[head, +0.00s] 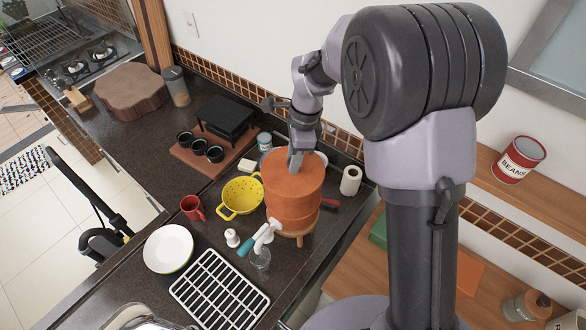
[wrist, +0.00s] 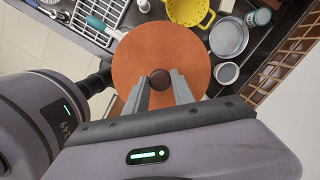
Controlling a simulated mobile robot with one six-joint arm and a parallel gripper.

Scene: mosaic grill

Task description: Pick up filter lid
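The filter lid is the flat round orange-brown top (head: 272,160) of a clay water filter (head: 290,200), and it sits level on the filter body. In the wrist view the lid (wrist: 128,62) is a disc with a small dark brown round knob (wrist: 160,79) near its middle. My gripper (head: 296,158) points down at the lid from above. In the wrist view my gripper's two grey fingers (wrist: 160,82) stand on either side of the knob, their tips right beside it. I cannot tell whether they touch it. In the head view the knob is hidden by the gripper.
The filter stands on a wooden stool on the dark counter. Around it are a yellow colander (head: 241,196), a red mug (head: 193,207), a paper roll (head: 350,181), a white plate (head: 168,249) and a dish rack (head: 219,290). A wall (head: 240,45) runs behind the counter.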

